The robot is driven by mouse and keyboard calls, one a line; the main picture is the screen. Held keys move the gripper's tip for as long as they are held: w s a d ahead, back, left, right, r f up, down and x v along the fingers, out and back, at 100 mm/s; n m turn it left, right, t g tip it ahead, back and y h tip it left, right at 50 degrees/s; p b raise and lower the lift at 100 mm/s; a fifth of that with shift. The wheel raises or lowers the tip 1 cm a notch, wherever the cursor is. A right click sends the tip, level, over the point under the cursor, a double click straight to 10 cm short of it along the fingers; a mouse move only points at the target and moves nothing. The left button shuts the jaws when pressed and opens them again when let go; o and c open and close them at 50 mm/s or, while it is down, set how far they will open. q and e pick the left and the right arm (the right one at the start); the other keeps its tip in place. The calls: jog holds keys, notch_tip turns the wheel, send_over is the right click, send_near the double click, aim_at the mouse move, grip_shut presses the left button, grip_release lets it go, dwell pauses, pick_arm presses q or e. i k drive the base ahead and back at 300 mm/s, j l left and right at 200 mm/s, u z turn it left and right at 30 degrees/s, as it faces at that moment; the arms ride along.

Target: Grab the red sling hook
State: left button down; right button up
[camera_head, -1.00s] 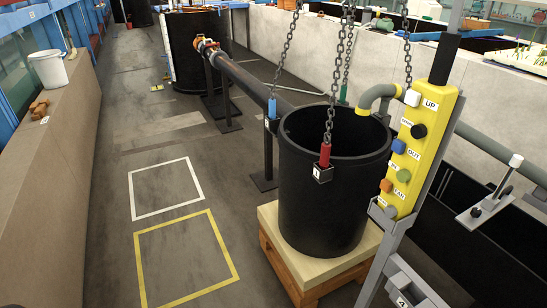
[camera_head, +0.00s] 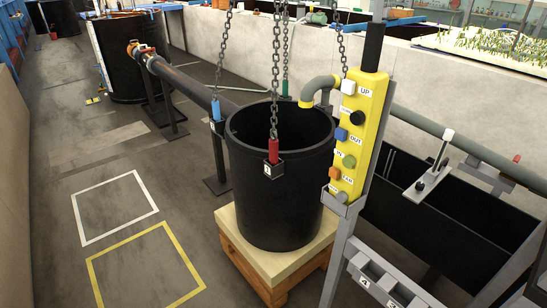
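The red sling hook (camera_head: 273,152) hangs at the end of a chain in front of the black cylindrical tank (camera_head: 275,205). A dark block with a white label (camera_head: 268,170) is at its lower end; I cannot tell whether it touches the tank wall. A blue hook (camera_head: 216,110) hangs on another chain at the tank's left rim. A green hook (camera_head: 284,87) hangs at the back of the tank. Neither of my grippers shows in the head view.
The tank stands on a wooden pallet (camera_head: 275,259). A yellow control pendant (camera_head: 357,130) on a grey post stands right of it. A pipe (camera_head: 185,86) runs behind left. Floor with white and yellow squares (camera_head: 147,270) is clear at left.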

aim_at(272, 142)
jog(key=i+j+z, duration=0.1)
jog(key=z, duration=0.25)
jog(key=j+z, duration=0.4)
jog(key=i+j+z, duration=0.15)
jog(key=j, duration=0.25)
jog(key=i+j+z, duration=0.2)
jog(key=j, duration=0.2)
jog(key=j+z, duration=0.15)
jog(key=j, duration=0.8)
